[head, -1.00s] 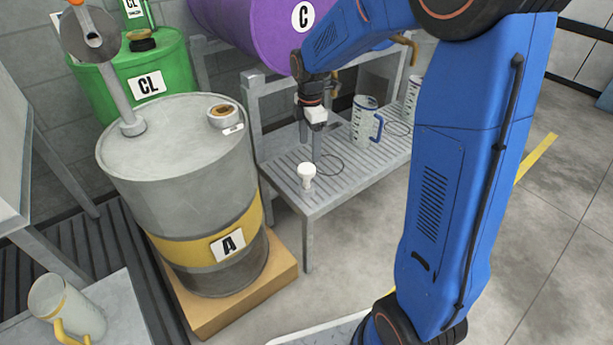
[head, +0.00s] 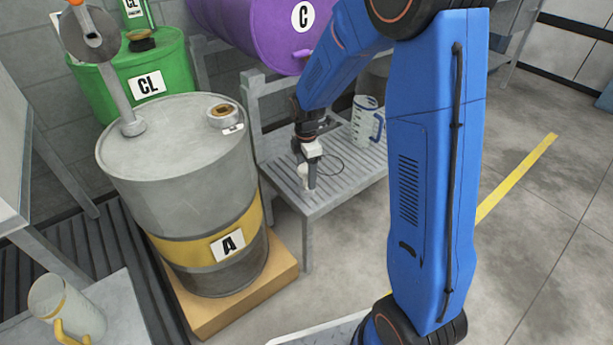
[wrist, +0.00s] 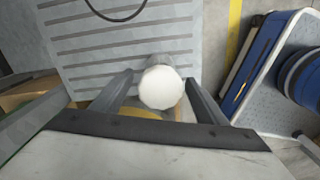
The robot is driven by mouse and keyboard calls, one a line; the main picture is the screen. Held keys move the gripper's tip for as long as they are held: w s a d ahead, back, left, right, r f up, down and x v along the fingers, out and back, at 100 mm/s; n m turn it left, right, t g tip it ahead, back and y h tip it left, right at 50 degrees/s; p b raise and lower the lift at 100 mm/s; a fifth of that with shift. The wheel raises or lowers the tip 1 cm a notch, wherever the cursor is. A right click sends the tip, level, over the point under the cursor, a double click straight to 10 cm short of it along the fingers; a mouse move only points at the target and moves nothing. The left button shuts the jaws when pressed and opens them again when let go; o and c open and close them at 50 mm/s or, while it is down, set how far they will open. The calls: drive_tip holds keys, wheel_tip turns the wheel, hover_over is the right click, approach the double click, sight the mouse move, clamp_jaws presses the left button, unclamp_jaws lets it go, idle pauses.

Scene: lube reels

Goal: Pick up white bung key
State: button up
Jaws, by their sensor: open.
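The white bung key (head: 304,174) stands on the front left corner of the grey slatted bench (head: 325,205). My gripper (head: 310,185) is down at the key and partly covers it in the head view. In the wrist view the round white top of the key (wrist: 161,87) lies between the two open fingers of my gripper (wrist: 155,95). A gap shows on each side of the key, so the fingers do not appear to grip it. The lower part of the key is hidden.
A grey drum marked A (head: 185,180) stands just left of the bench on a wooden block. A measuring jug with a blue handle (head: 366,120) stands on the bench behind my gripper. A purple drum (head: 255,30) lies above. A thin dark ring (head: 330,164) lies by the key.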

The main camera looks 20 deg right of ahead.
drive_tip(key=shift+f, duration=0.15)
drive_tip(key=c, duration=1.2)
